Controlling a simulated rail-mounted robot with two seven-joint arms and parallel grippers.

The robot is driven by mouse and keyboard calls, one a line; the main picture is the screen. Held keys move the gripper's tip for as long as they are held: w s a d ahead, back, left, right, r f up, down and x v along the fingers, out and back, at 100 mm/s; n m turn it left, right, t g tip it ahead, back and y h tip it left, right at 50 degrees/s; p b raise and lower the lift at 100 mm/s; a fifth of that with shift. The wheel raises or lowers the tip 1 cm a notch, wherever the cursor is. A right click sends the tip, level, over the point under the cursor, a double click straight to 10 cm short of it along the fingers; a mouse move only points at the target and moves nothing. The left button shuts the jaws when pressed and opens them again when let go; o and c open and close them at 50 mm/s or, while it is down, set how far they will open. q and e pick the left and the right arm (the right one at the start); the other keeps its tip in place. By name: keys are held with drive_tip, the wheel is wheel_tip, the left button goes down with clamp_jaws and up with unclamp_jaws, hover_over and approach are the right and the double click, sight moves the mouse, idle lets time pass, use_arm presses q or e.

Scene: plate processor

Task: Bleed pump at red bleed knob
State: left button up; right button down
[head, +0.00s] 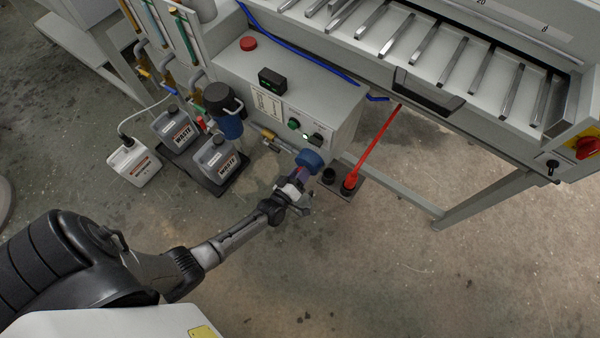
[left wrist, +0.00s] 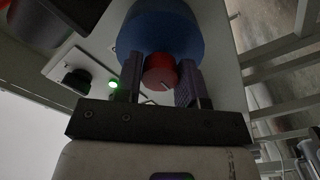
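The red bleed knob (left wrist: 160,72) is a small round knob with a light line on its face, on the front of the blue pump head (left wrist: 165,30). In the head view the blue pump (head: 311,158) sticks out from the lower front of the grey cabinet. My left gripper (head: 297,182) is right at it and largely hides the knob there. In the left wrist view the two dark fingers of my left gripper (left wrist: 161,82) are on either side of the knob, which fills the gap between them. My right gripper is not in view.
The grey cabinet (head: 300,95) has a red button (head: 248,43), a small display (head: 272,80) and a lit green indicator. Waste canisters (head: 217,163) stand to the left. A red tube (head: 375,145) runs to a floor box right of the pump. Open floor lies in front.

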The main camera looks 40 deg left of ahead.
use_arm(q)
drive_tip(key=o, duration=0.4)
drive_tip(key=shift+s, duration=0.1)
drive_tip(key=s+d+p, duration=0.1)
drive_tip(key=s+p, duration=0.3)
drive_tip(key=s, duration=0.9)
drive_tip(key=shift+s+d, duration=0.3)
drive_tip(key=shift+d, duration=0.1)
drive_tip(key=shift+f, duration=0.1)
idle(1.1)
